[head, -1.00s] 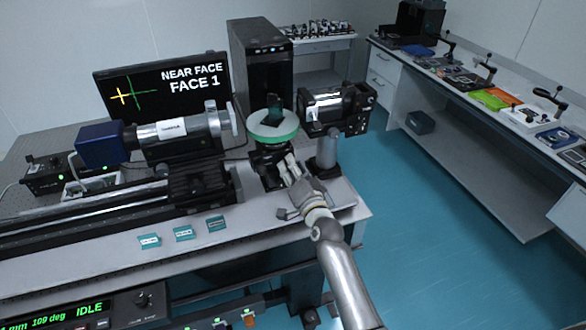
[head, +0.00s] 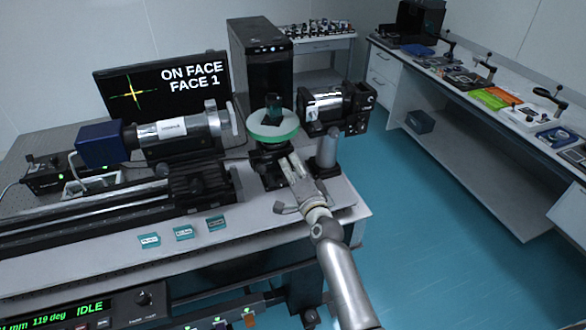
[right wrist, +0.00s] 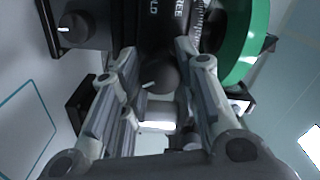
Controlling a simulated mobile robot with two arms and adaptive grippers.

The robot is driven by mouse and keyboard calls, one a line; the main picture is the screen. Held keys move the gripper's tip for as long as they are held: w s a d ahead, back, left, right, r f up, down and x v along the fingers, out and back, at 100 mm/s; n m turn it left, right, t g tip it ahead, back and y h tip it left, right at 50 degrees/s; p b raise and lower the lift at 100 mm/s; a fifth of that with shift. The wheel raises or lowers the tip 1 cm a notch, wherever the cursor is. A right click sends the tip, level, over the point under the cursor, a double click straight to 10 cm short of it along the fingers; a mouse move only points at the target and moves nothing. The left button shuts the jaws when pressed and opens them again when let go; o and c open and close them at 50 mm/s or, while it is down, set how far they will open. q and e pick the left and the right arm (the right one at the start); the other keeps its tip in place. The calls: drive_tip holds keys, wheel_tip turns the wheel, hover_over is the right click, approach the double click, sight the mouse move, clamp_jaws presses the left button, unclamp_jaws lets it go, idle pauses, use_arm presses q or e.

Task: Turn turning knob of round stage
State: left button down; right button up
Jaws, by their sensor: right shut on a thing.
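In the right wrist view the green disc edge (right wrist: 246,45) is at the upper right. A dark turning knob (right wrist: 158,76) with a white mark sits between the fingers of my right gripper (right wrist: 152,62). In the head view my right gripper (head: 291,166) reaches the front of the stage base and is shut on the knob, which it hides there. My left gripper is not in view.
The monitor (head: 165,88) reads ON FACE, FACE 1, with overlapping crosses. A black-and-silver instrument (head: 335,108) on a post stands close right of the stage. Another dark knob (right wrist: 80,25) is left of the fingers.

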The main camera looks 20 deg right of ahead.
drive_tip(key=shift+a+f, duration=0.1)
drive_tip(key=shift+f, duration=0.15)
drive_tip(key=o, duration=0.8)
drive_tip(key=shift+o, duration=1.2)
drive_tip(key=shift+r, duration=0.15)
drive_tip(key=s, duration=1.2)
drive_tip(key=shift+d, duration=0.2)
